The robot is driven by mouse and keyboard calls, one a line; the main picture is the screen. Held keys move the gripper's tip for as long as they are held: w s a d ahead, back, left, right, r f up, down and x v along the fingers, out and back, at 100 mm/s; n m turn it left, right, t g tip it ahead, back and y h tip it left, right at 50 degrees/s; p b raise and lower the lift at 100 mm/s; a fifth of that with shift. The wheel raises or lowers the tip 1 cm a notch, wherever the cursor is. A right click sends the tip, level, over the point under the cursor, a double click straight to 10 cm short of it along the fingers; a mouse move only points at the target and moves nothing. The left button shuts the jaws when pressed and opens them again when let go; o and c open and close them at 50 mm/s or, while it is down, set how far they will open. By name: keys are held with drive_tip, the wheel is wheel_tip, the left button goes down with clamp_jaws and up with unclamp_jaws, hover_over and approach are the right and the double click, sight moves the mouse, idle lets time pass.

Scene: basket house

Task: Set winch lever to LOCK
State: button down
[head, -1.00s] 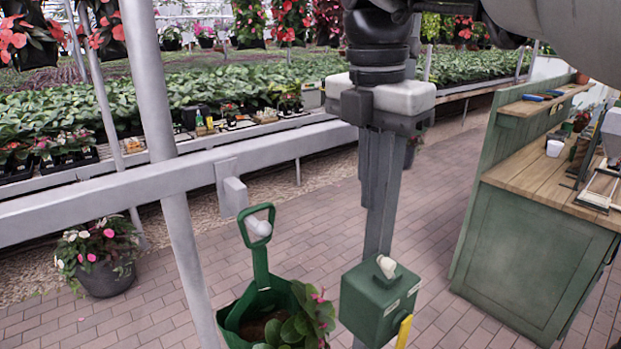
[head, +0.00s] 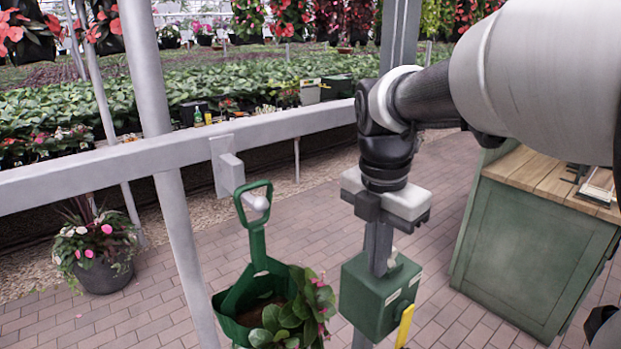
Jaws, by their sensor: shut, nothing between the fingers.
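The winch is a green box (head: 372,300) on a grey post, low in the middle of the head view. My gripper (head: 379,262) points down over the box top, close beside the knob, and is shut and empty. Its fingers are hard to tell from the grey post behind, and I cannot tell whether they touch the box.
A green basket (head: 232,318) with a leafy plant hangs by its handle at the pale peg of a bracket (head: 232,172) on the grey rail (head: 90,172). A green bench (head: 535,240) stands at right. A flower pot (head: 102,272) stands on the brick floor at left.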

drive_tip(key=shift+w+d+r, duration=0.35)
drive_tip(key=shift+w+d, duration=0.1)
drive_tip(key=shift+d, duration=0.1)
drive_tip(key=shift+r+p, duration=0.15)
drive_tip(key=shift+p, duration=0.15)
